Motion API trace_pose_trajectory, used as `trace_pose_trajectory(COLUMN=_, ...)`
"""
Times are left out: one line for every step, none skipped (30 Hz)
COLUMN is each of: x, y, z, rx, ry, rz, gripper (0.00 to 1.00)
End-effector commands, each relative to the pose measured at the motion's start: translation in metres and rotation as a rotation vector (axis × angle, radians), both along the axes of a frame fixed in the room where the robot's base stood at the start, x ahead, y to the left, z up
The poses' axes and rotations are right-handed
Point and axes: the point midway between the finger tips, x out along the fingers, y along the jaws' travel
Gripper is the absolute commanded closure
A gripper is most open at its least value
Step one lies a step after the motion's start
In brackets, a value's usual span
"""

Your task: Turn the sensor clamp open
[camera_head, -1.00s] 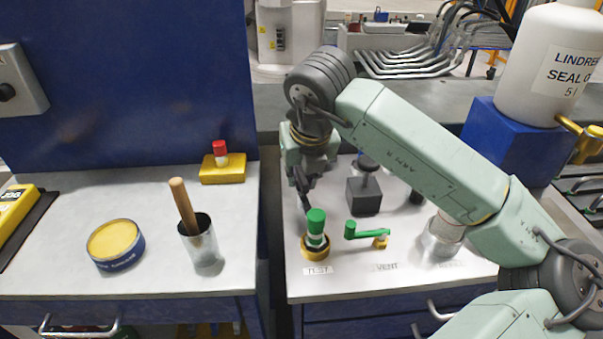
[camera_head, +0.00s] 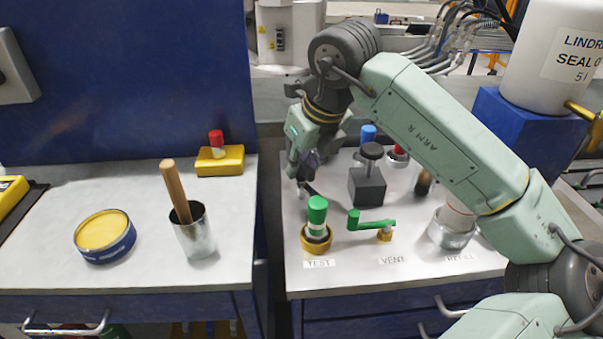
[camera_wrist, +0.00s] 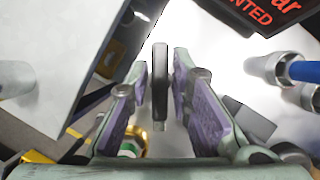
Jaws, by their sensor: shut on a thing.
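My gripper (camera_head: 303,172) is over the back left part of the right-hand bench top, in the head view. In the head view a short dark piece (camera_head: 308,188) shows just below the fingers.
Close in front stands a green-capped TEST fitting (camera_head: 317,215), with a green VENT lever (camera_head: 372,224) beside it. A dark block with a knob (camera_head: 368,186) stands to the right. A metal cup (camera_head: 447,232) is farther right. A gap separates the left bench (camera_head: 60,220).

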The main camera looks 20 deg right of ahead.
Motion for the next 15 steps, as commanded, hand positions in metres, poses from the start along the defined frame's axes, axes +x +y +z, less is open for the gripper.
trace_pose_trajectory(x=0.0004, y=0.0000, z=-0.0038, rx=0.002, ry=-0.002, rz=0.044, gripper=1.00)
trace_pose_trajectory(x=0.0004, y=0.0001, z=-0.0036, rx=0.002, ry=-0.001, rz=0.073, gripper=1.00)
trace_pose_trajectory(x=0.0004, y=0.0000, z=-0.0034, rx=0.002, ry=-0.001, rz=0.111, gripper=1.00)
trace_pose_trajectory(x=0.0004, y=0.0002, z=-0.0033, rx=0.003, ry=0.000, rz=0.140, gripper=1.00)
trace_pose_trajectory(x=0.0004, y=0.0002, z=-0.0031, rx=0.002, ry=0.001, rz=0.169, gripper=1.00)
trace_pose_trajectory(x=0.0004, y=0.0002, z=-0.0027, rx=0.002, ry=0.000, rz=0.207, gripper=1.00)
trace_pose_trajectory(x=0.0005, y=0.0004, z=-0.0025, rx=0.003, ry=0.001, rz=0.235, gripper=1.00)
trace_pose_trajectory(x=0.0006, y=0.0005, z=-0.0021, rx=0.003, ry=0.000, rz=0.263, gripper=1.00)
trace_pose_trajectory(x=0.0006, y=0.0004, z=-0.0018, rx=0.003, ry=0.000, rz=0.302, gripper=1.00)
trace_pose_trajectory(x=0.0004, y=0.0004, z=-0.0015, rx=0.003, ry=0.000, rz=0.330, gripper=1.00)
trace_pose_trajectory(x=0.0004, y=0.0002, z=-0.0013, rx=0.004, ry=0.000, rz=0.359, gripper=1.00)
trace_pose_trajectory(x=0.0003, y=0.0002, z=-0.0011, rx=0.002, ry=0.000, rz=0.397, gripper=1.00)
trace_pose_trajectory(x=0.0005, y=0.0004, z=-0.0009, rx=0.002, ry=-0.001, rz=0.426, gripper=1.00)
trace_pose_trajectory(x=0.0006, y=0.0006, z=-0.0007, rx=0.003, ry=0.000, rz=0.455, gripper=1.00)
trace_pose_trajectory(x=0.0005, y=0.0006, z=-0.0005, rx=0.003, ry=0.000, rz=0.493, gripper=1.00)
